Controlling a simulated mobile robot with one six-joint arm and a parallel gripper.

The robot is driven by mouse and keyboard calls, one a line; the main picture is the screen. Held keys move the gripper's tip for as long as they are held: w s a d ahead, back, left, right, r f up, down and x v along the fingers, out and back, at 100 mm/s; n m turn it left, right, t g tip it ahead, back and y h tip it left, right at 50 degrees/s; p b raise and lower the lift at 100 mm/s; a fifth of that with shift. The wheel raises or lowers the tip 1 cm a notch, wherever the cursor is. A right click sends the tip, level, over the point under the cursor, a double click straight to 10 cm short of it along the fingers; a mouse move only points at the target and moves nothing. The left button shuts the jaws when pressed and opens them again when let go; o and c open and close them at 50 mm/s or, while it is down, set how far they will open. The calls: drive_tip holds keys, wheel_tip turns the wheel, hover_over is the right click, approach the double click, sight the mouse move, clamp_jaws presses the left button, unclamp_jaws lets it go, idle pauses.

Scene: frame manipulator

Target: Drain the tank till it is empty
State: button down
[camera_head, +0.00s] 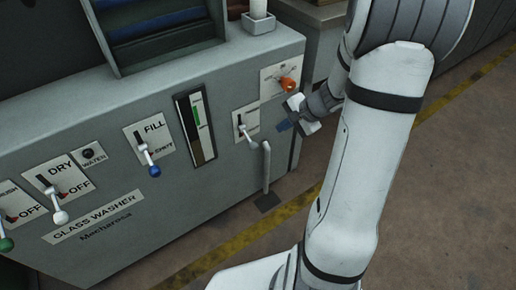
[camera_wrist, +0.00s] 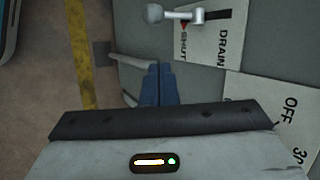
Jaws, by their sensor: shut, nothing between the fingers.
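The drain lever (camera_head: 246,134) is on the grey machine's front, with its pale ball knob hanging low. In the wrist view, the lever (camera_wrist: 180,14) lies toward the SHUT end of its slot on the DRAIN/SHUT plate (camera_wrist: 213,45). A tall level gauge (camera_head: 195,125) has a green strip in its upper part and a dark lower part; its exact reading is unclear. My gripper (camera_head: 284,126) is right of the drain lever, apart from it. Its blue fingers (camera_wrist: 158,86) are together and empty, in front of the machine's right part, below the orange knob (camera_head: 288,84).
A grey pipe (camera_head: 266,168) runs down to a floor grate (camera_head: 267,201). Floor to the right is open.

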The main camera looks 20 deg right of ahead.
sight(254, 146)
drive_tip(key=shift+w+d+f+m, duration=0.2)
drive_tip(key=shift+d+f, duration=0.15)
drive_tip(key=shift+f, duration=0.3)
drive_tip(key=shift+w+d+f+m, duration=0.2)
drive_tip(key=shift+d+f, duration=0.15)
drive_tip(key=shift+f, duration=0.25)
drive_tip(key=b+x, duration=0.5)
drive_tip(key=x, duration=0.5)
drive_tip(key=shift+s+a+r, duration=0.5)
drive_tip(key=shift+s+a, duration=0.05)
drive_tip(key=shift+a, duration=0.15)
drive_tip(key=shift+s+a+r, duration=0.45)
drive_tip(key=shift+s+a, duration=0.05)
drive_tip(key=shift+a, duration=0.15)
